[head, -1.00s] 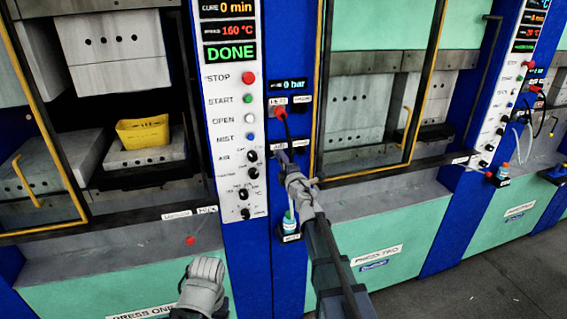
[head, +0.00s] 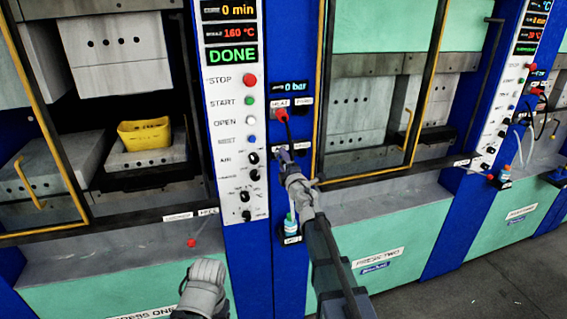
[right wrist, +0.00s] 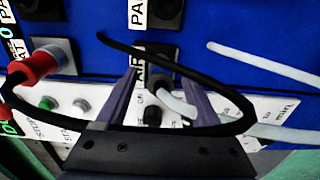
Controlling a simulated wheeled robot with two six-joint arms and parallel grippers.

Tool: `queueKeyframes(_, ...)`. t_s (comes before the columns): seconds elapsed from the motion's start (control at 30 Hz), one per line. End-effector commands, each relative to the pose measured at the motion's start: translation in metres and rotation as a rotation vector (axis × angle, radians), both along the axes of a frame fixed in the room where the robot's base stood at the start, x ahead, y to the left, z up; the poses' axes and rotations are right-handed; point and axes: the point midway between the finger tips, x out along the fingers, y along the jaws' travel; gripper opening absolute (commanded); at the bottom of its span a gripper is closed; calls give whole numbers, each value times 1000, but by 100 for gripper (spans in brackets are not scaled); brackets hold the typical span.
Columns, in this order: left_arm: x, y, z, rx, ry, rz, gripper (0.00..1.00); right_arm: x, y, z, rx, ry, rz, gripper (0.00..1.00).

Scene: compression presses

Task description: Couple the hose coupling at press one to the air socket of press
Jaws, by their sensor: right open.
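The air hose coupling (right wrist: 157,84), grey with a white hose, stands at the AIR socket (right wrist: 160,52) on the blue column beside press one. Whether it is fully seated cannot be told. In the right wrist view my right gripper (right wrist: 163,82) is open, its two purple-grey fingers on either side of the coupling. In the head view the right gripper (head: 285,157) reaches the lower part of the socket plate and hides the coupling. The PARK socket (right wrist: 165,12) beside the AIR socket looks empty.
A red coupling (head: 281,115) with a black hose sits at the HEAT socket. The black hose (right wrist: 240,110) loops across my right gripper. The display (head: 290,87) reads 0 bar. A bottle (head: 291,225) stands below. The control panel (head: 238,170) is left of the column.

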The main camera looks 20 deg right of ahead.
Motion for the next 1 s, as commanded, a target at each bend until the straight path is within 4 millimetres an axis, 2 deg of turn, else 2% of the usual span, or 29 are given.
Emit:
queueKeyframes(0.17, 0, 0, 0, 0, 0, 0, 71, -12, 0, 0, 0, 0, 0, 71)
queueKeyframes(0.5, 0, 0, 0, 0, 0, 0, 71, -66, -2, 0, 0, 0, 0, 71)
queueKeyframes(0.6, 0, 0, 0, 0, 0, 0, 71, -76, -2, 0, 0, 0, 0, 71)
queueKeyframes(1.0, 0, 0, 0, 0, 0, 0, 71, -78, -3, 0, 0, 0, 0, 71)
